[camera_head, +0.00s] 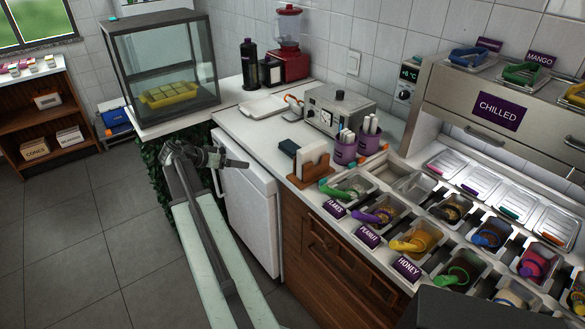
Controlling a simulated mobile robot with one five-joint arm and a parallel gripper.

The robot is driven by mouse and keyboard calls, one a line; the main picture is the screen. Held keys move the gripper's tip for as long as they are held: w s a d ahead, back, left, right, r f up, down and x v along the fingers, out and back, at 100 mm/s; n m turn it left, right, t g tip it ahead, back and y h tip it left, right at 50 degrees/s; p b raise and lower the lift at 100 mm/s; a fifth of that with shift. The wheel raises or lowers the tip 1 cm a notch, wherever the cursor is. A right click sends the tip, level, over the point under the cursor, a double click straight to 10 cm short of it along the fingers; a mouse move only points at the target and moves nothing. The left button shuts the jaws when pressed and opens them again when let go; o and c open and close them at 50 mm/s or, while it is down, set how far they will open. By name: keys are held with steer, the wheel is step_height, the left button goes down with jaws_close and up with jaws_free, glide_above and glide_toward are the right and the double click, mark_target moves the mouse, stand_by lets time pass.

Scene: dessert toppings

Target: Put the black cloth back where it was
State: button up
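A small, flat, dark piece that looks like the folded black cloth (289,146) lies on the white counter, left of the wooden napkin holder and in front of the grey metal machine. My arm reaches up from the bottom of the view. My gripper (240,164) is at its far end, left of the dark piece and apart from it, over the counter's front edge in the picture. The gripper is small and dark here, and I cannot tell whether its fingers are open or shut. No cloth shows in it.
The wooden napkin holder (311,166) and purple cups (344,152) stand right of the cloth. The grey machine (340,108) is behind. A glass case (165,70) stands at the left. Topping tubs (375,215) fill the right counter. The floor at left is clear.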

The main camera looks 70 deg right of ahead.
mark_target(291, 146)
steer(key=s+d+m+g+b, duration=0.1)
steer(key=s+d, duration=0.3)
steer(key=s+d+m+g+h, duration=0.1)
steer(key=s+d+m, duration=0.1)
steer(key=s+d, duration=0.2)
steer(key=s+d+r+m+g+b, duration=0.1)
steer(key=s+d+m, duration=0.1)
steer(key=s+d, duration=0.2)
steer(key=shift+s+d+g+h+b, duration=0.3)
steer(key=shift+s+d+h, duration=0.1)
steer(key=shift+d, duration=0.4)
steer(key=b+x, duration=0.1)
steer(key=x, duration=0.1)
steer(key=b+x, duration=0.1)
steer(key=x, duration=0.2)
steer(key=b+x, duration=0.1)
steer(key=x, duration=0.1)
steer(key=shift+w+d+f, duration=0.1)
steer(key=shift+d+f, duration=0.15)
steer(key=shift+f, duration=0.2)
steer(key=shift+r, duration=0.1)
steer(key=c, duration=1.2)
